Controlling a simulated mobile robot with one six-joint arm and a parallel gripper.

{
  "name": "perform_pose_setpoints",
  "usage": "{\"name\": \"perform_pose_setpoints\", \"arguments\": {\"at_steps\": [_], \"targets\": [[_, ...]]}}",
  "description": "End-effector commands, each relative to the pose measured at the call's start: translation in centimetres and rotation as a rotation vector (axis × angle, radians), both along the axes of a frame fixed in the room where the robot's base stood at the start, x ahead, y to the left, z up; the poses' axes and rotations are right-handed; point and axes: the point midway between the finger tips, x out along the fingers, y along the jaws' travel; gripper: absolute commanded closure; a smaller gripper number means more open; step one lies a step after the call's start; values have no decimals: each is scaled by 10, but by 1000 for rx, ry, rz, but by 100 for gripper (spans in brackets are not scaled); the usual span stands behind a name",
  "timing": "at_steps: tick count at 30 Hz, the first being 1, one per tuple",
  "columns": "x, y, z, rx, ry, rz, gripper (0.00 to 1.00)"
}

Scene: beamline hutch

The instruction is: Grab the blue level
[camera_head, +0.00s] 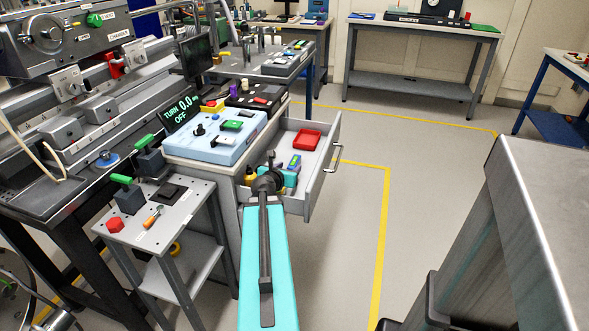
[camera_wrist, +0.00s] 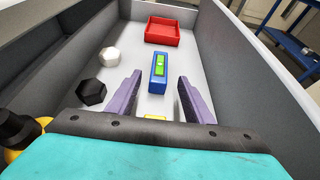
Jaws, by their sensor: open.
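The blue level (camera_wrist: 158,72) stands in the open drawer, a small blue block with a bright green window on its top. It lies straight ahead of my gripper (camera_wrist: 158,93), a little beyond and between the two purple fingers in the wrist view. In the head view the level (camera_head: 295,162) shows as a small blue and green piece in the drawer. My arm hides part of the drawer there.
The drawer (camera_head: 325,157) has grey side walls around the gripper. A red tray (camera_wrist: 162,31) lies beyond the level. A white piece (camera_wrist: 109,56) and a black hexagonal piece (camera_wrist: 91,92) lie to its left. A yellow piece (camera_wrist: 155,117) sits nearer, partly hidden.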

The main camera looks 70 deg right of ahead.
Motion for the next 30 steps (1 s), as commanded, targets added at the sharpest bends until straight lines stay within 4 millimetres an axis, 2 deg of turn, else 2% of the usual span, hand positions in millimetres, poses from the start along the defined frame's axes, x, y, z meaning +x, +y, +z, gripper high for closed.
{"name": "perform_pose_setpoints", "arguments": {"at_steps": [19, 30], "targets": [[1, -5, -2, 1, 1, 1, 53], [4, -33, -10, 0, 0, 1, 53]]}}
